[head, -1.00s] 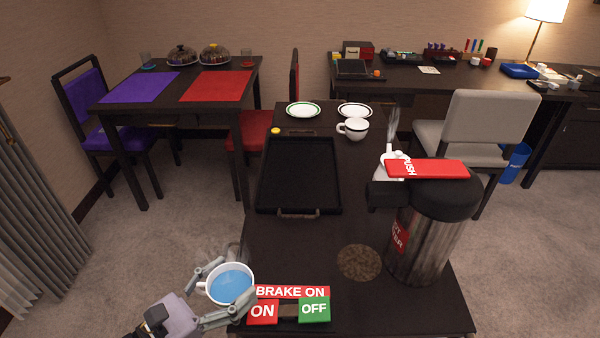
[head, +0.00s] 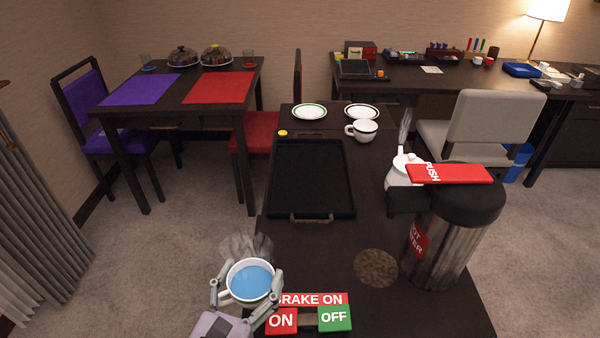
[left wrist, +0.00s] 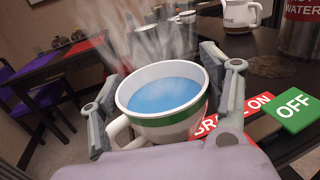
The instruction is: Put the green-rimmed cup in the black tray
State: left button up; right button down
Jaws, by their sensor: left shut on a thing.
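The green-rimmed cup (left wrist: 163,100) is white with a green band under its lip and holds steaming blue liquid. In the head view the same cup (head: 250,284) is at the lower left, near the cart's front left corner. My left gripper (head: 246,284) is shut on it, one finger on each side, and the cup looks upright. Its handle points left. The black tray (head: 312,212) lies empty on the dark cart top, beyond the cup and to its right. My right gripper is not in view.
A hot-water dispenser (head: 447,240) and a white teapot (head: 405,171) stand right of the tray. Another white cup (head: 364,131) and two plates, one green-rimmed (head: 310,112) and one dark-rimmed (head: 362,112), are at the far end. The ON/OFF brake panel (head: 310,312) is at the near edge.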

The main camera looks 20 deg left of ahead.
aim_at(306, 170)
jog(key=j+z, duration=0.25)
jog(key=j, duration=1.2)
jog(key=z, duration=1.3)
